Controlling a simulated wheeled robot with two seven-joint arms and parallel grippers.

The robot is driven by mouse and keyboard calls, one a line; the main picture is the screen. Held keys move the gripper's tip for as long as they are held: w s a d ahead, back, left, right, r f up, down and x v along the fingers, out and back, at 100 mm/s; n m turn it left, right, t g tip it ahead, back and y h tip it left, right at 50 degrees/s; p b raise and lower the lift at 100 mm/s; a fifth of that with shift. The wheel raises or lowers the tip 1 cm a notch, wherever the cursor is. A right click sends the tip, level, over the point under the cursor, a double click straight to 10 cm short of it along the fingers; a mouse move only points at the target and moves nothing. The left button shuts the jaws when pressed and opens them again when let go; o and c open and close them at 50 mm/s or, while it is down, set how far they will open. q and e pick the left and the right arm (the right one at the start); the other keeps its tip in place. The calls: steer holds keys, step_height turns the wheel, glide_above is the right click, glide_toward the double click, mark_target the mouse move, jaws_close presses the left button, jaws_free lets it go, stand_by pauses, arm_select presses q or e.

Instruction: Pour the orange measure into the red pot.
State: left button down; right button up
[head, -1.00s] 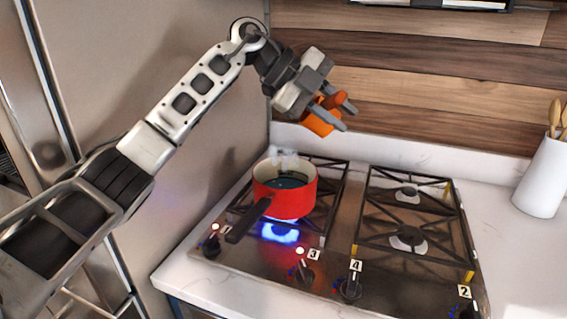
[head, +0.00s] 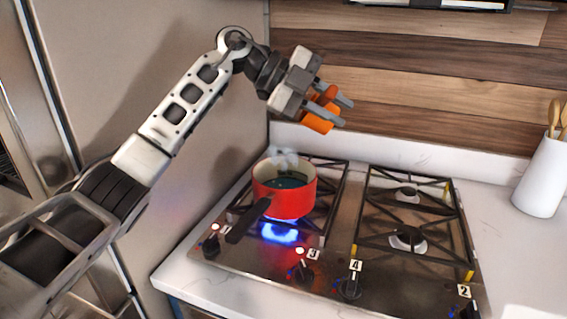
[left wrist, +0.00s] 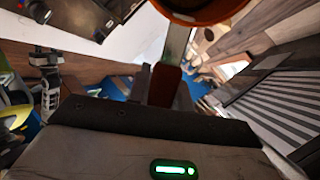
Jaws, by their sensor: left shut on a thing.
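The red pot (head: 284,192) stands upright on the left grate of the hob, with dark liquid inside and steam above it. Its dark handle points to the lower left. My left gripper (head: 341,111) is shut on the orange measure (head: 318,122), above and slightly right of the pot, clear of its rim. The measure looks tilted. The gripper partly covers it, and I cannot see its contents.
A blue flame (head: 280,233) burns low at the pot's front. The right grate (head: 408,213) is empty. Several knobs line the hob's front. A white utensil holder (head: 540,178) stands at right. A wooden backsplash (head: 420,75) rises behind, and a tall grey panel (head: 200,130) stands at left.

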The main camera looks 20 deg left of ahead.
mark_target(318, 98)
arm_select(q)
steer(key=shift+s+a+r+t+h, duration=0.15)
steer(key=shift+a+r+t+h, duration=0.3)
steer(key=shift+h, duration=0.65)
arm_select(e)
steer(key=shift+a, duration=0.2)
arm_select(q)
steer(key=shift+s+a+r+h, duration=0.2)
steer(key=shift+a+h, duration=0.15)
steer(key=shift+a, duration=0.35)
steer(key=shift+s+a+r+h, duration=0.15)
steer(key=shift+a+h, duration=0.2)
steer(key=shift+a, duration=0.35)
arm_select(e)
steer(key=shift+a, duration=0.2)
arm_select(q)
steer(key=shift+s+a+r+t+h+b, duration=0.1)
steer(key=shift+a+r+t+h+b, duration=0.1)
steer(key=shift+a+h+b, duration=0.35)
steer(key=shift+s+a+r+t+h+b, duration=0.15)
steer(key=shift+a+h, duration=0.2)
steer(key=shift+h, duration=0.4)
arm_select(e)
steer(key=shift+w+a+f, duration=0.1)
steer(key=shift+a+f, duration=0.15)
steer(key=shift+a, duration=0.05)
